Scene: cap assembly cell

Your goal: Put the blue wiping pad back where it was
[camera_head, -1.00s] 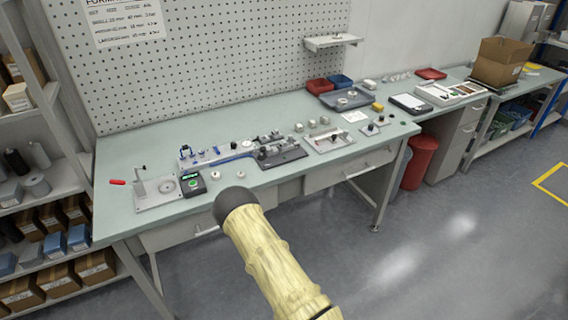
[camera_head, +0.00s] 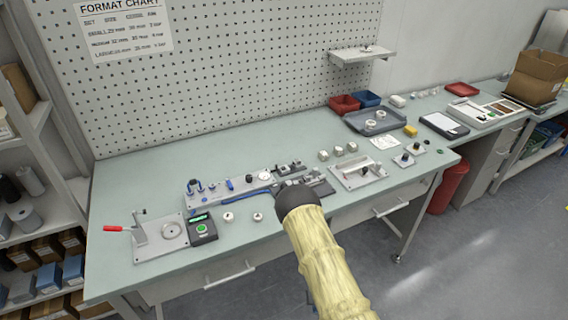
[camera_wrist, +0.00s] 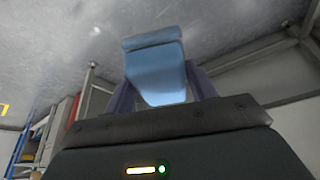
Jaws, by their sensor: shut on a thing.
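The blue wiping pad (camera_wrist: 156,72) shows in the wrist view, upright between the two fingers of my gripper (camera_wrist: 160,88). The fingers are shut on it, and its upper end sticks out past them. Grey floor and part of a room show behind it, with no surface touching the pad in this view. In the head view my pale sleeved arm reaches up toward the front edge of the bench. My gripper and the pad cannot be made out there.
The bench (camera_head: 290,232) carries a red-handled press (camera_head: 160,238), a small device with a green display (camera_head: 202,229), fixtures in the middle and a grey tray (camera_head: 355,120) at the back. Bare bench lies along the back left and around the two small white caps.

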